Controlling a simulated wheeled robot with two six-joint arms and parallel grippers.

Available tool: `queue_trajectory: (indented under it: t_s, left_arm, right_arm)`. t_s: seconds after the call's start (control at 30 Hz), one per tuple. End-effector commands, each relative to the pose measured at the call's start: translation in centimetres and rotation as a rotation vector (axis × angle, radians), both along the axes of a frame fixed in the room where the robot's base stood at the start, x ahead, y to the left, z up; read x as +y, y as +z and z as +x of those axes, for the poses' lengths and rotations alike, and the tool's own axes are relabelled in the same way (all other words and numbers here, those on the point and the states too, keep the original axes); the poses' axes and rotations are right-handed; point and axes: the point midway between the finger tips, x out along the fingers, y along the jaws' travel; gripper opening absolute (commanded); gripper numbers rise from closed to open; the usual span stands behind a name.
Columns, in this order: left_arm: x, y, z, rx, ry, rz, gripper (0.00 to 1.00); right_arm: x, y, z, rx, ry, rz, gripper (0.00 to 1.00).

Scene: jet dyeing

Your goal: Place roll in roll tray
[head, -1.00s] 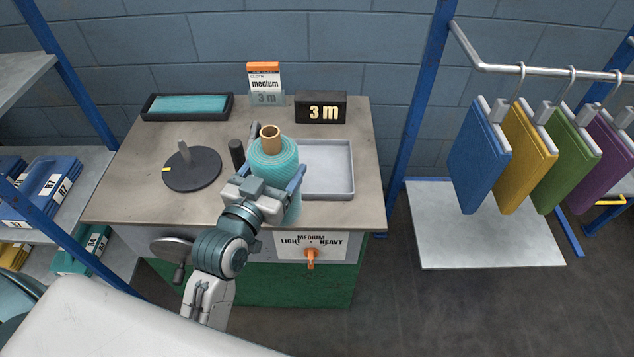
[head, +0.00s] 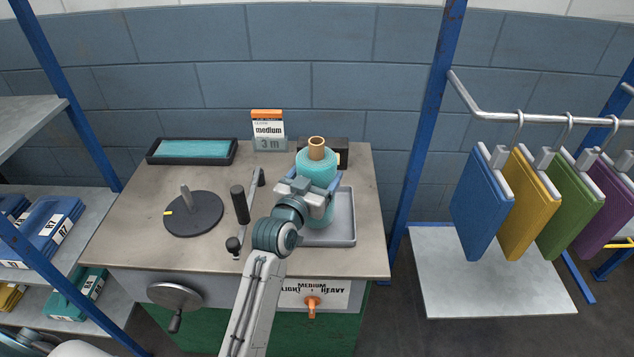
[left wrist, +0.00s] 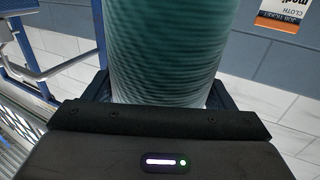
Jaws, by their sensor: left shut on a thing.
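The roll (head: 317,165) is teal cloth on a tan core and stands upright. My left gripper (head: 312,190) is shut on it, with a finger on either side; the roll also fills the middle of the left wrist view (left wrist: 162,55). The roll is over the grey roll tray (head: 345,230) at the right of the worktable. My arm and the roll hide part of the tray, and I cannot tell whether the roll's bottom touches it. My right gripper is not in view.
A black disc with an upright peg (head: 193,214) stands left on the table (head: 130,230), near a black lever (head: 240,205). A dark tray with teal cloth (head: 192,149), a job card (head: 268,130) and a dark box (head: 342,150) stand at the back. Colored cloths (head: 482,205) hang right.

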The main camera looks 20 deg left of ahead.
Motion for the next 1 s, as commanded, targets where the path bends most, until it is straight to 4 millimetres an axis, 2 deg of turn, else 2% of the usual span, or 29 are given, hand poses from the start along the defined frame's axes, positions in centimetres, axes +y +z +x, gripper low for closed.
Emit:
queue_trajectory:
  t_s: [0.07,0.33,0.7,0.73,0.8,0.83,1.0]
  left_arm:
    - [-0.1,0.0,0.4,-0.003,0.0,0.0,0.42]
    - [0.0,-3.2,0.4,-0.001,0.001,0.0,0.42]
    - [0.0,-3.8,0.3,-0.003,0.001,0.0,0.42]
    - [-0.1,-3.9,0.3,-0.001,0.001,0.0,0.79]
    - [-0.1,-3.8,0.3,-0.001,0.001,0.0,0.93]
    - [-0.1,-3.8,0.3,-0.001,0.001,0.0,0.99]
    - [-0.1,-3.8,0.3,-0.001,0.001,0.0,0.99]
  right_arm:
    - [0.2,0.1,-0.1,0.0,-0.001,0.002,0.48]
    - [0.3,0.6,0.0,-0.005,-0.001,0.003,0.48]
    - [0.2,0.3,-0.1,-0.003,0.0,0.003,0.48]
    - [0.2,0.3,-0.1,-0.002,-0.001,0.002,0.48]
    - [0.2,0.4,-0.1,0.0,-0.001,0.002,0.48]
    - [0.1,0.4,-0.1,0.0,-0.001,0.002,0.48]
    - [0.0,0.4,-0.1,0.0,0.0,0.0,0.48]
